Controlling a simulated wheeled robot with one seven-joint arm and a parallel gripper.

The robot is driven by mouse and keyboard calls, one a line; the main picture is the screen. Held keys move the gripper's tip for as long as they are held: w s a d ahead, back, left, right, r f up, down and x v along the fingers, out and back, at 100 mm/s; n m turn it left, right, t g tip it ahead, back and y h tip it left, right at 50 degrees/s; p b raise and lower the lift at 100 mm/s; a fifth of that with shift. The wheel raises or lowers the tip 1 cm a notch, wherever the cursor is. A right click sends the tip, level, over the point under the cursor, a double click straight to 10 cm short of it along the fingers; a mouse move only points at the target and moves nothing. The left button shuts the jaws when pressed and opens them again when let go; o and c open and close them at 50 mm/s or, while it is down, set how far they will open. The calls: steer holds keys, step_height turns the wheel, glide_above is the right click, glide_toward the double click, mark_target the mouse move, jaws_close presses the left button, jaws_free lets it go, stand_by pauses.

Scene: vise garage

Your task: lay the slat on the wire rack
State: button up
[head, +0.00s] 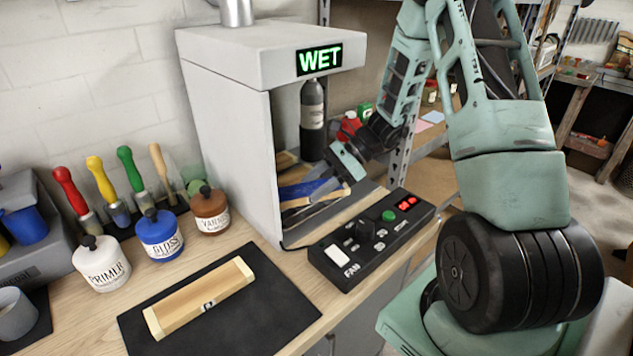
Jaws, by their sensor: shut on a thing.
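My gripper (343,172) reaches into the open front of the white booth (228,130). It is shut on what looks like the slat, a flat blue piece (303,188) at the booth's lower part. The fingertips are small and partly hidden, so the exact grip is hard to see. Pale strips lie around and below the blue piece. I cannot make out the wire rack clearly, nor whether the slat touches it. A long pale wooden piece (200,301) with a small dark mark lies on the black mat (262,315) outside.
The booth has a lit green WET sign (320,60) and a dark bottle (312,118) inside. A black FAN control box (371,240) stands before its opening. Primer (101,264), gloss (160,235) and varnish (210,211) pots and several brushes stand at the left.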

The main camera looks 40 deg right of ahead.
steer(key=shift+f+b, duration=0.35)
steer(key=shift+f, duration=0.4)
steer(key=shift+f+b, duration=0.3)
steer(key=shift+f, duration=0.2)
steer(key=o, duration=1.2)
steer(key=shift+o, duration=0.2)
steer(key=b+v, duration=0.1)
steer(key=v, duration=1.6)
steer(key=shift+d, duration=0.2)
